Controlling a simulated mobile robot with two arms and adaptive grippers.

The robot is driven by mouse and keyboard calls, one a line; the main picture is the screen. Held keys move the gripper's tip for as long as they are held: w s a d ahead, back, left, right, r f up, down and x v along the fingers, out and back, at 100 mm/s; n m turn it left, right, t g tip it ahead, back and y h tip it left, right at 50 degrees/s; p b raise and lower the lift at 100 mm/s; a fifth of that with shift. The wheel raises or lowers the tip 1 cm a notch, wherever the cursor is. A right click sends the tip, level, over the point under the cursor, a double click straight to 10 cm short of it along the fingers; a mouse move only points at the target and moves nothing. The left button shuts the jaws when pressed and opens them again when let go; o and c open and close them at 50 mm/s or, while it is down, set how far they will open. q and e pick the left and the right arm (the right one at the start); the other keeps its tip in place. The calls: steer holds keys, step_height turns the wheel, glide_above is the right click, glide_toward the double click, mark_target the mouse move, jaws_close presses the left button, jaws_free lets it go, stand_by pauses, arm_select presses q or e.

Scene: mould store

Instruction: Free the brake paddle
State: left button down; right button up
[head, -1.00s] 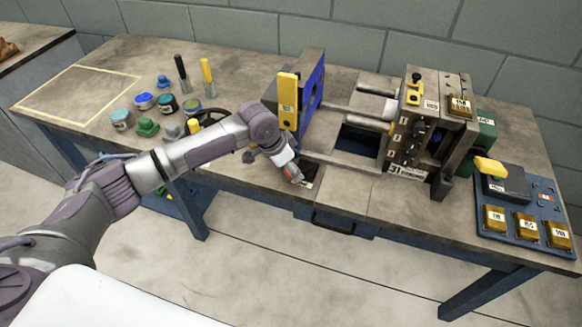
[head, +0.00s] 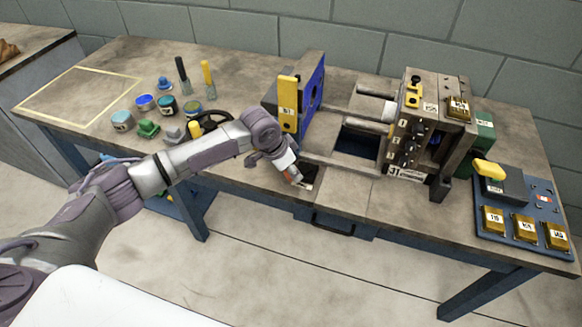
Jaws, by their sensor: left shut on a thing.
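A yellow lever (head: 490,169) tops the dark box at the right; I cannot tell for certain which piece is the brake paddle. My left gripper (head: 298,180) points down at the bench's front edge, below and in front of the yellow piece and apart from it. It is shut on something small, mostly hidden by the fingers. A small black-and-white plate (head: 310,186) lies beside its tips. My right gripper is out of view.
The machine's block (head: 428,125) with knobs stands right of two rods. A blue panel (head: 511,222) with several yellow labelled blocks lies at the right end. Several pots, a dark handwheel (head: 214,118) and two upright handles stand at left. A taped rectangle (head: 75,95) is bare.

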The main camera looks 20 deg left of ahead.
mark_target(312, 179)
arm_select(q)
steer(key=d+n+p, duration=0.1)
steer(key=n+p, duration=0.1)
steer(key=p, duration=0.1)
steer(key=s+d+n+y+p, duration=0.1)
steer(key=n+p, duration=0.1)
steer(key=p, duration=0.2)
steer(key=d+n+t+y+p, duration=0.1)
steer(key=n+p, duration=0.2)
steer(key=p, duration=0.1)
steer(key=shift+s+r, duration=0.15)
steer(key=shift+r, duration=0.1)
steer(key=shift+d+n+y+p, duration=0.45)
steer(key=shift+n+y+p, duration=0.25)
steer(key=shift+n, duration=0.3)
steer(key=shift+d+f+n+p, duration=0.15)
steer(key=shift+d+n+p, duration=0.25)
steer(key=shift+n, duration=0.5)
steer(key=shift+w+d+f+n+y, duration=0.15)
steer(key=shift+d+n+y, duration=0.15)
steer(key=shift+n, duration=0.3)
steer(key=shift+w+d+r+n+y, duration=0.15)
steer(key=shift+n+y, duration=0.25)
steer(key=shift+n, duration=0.2)
steer(key=shift+w+d+n+g+y+b, duration=0.2)
steer(key=shift+n, duration=0.4)
steer(key=shift+w+d+n+g+y+b, duration=0.15)
steer(key=shift+n+g+y+b, duration=0.05)
steer(key=shift+n, duration=0.4)
